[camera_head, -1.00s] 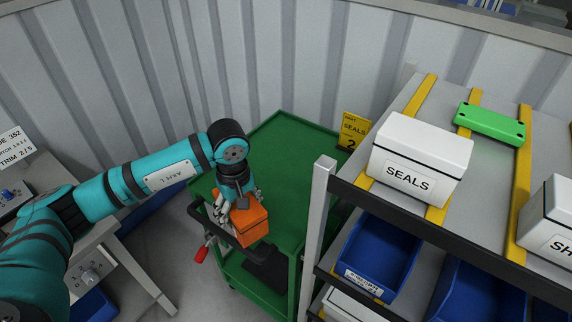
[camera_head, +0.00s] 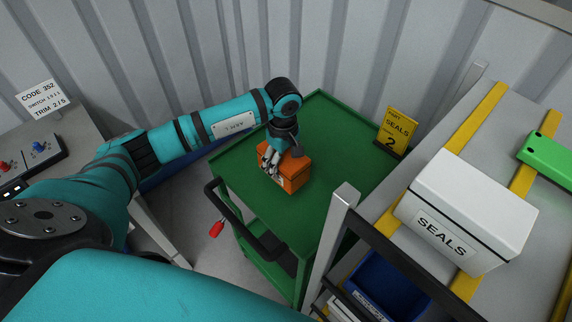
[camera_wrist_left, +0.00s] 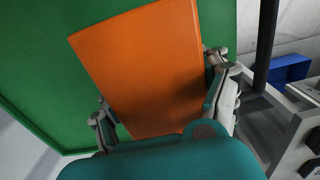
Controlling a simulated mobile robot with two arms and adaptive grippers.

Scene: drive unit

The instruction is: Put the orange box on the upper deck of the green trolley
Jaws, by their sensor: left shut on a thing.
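The orange box (camera_head: 296,172) is in my left gripper (camera_head: 272,165), over the upper deck of the green trolley (camera_head: 325,128) in the head view. In the left wrist view the orange box (camera_wrist_left: 145,65) sits between the two fingers of my left gripper (camera_wrist_left: 165,125), with the green deck (camera_wrist_left: 40,85) behind it. The gripper is shut on the box. The box looks close to the deck, but I cannot tell whether its underside touches it. My right gripper is not in view.
The shelf rack (camera_head: 345,215) stands right of the trolley, with a white SEALS box (camera_head: 465,205) on top and a blue bin (camera_head: 385,285) below. A yellow SEALS sign (camera_head: 397,130) stands by the deck's right corner. The trolley has a black handle (camera_head: 235,220) at its near-left end. The deck around the box is clear.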

